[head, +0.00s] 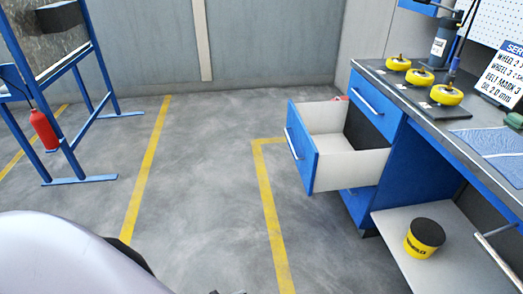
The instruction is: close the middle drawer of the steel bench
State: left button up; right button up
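The steel bench (425,165) has a blue drawer unit at its left end. The middle drawer (351,166) is pulled well out to the left, with a blue front, a bar handle (293,144) and pale inner walls. Its visible interior looks empty, but part of the floor is hidden. The top drawer (374,102) is shut. A lower blue drawer front (361,204) shows partly beneath the open one. A pale rounded part of my own body fills the bottom left, with dark parts beside it. Neither gripper can be made out.
The floor left of the open drawer is clear, with yellow lines (267,200). Yellow wheels (398,63) stand on the bench top. A black-and-yellow tub (424,236) sits on the lower shelf (390,225). A blue frame (80,178) with a red extinguisher (43,129) stands left.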

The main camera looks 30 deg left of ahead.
aim_at(325, 160)
jog(key=u, duration=0.7)
jog(key=i+j+z, duration=0.15)
jog(key=i+z, duration=0.2)
jog(key=i, duration=0.2)
jog(key=i+j+z, duration=0.3)
jog(key=i, duration=0.25)
jog(key=i+j+z, duration=0.35)
jog(key=i+j, duration=0.1)
jog(key=i, duration=0.05)
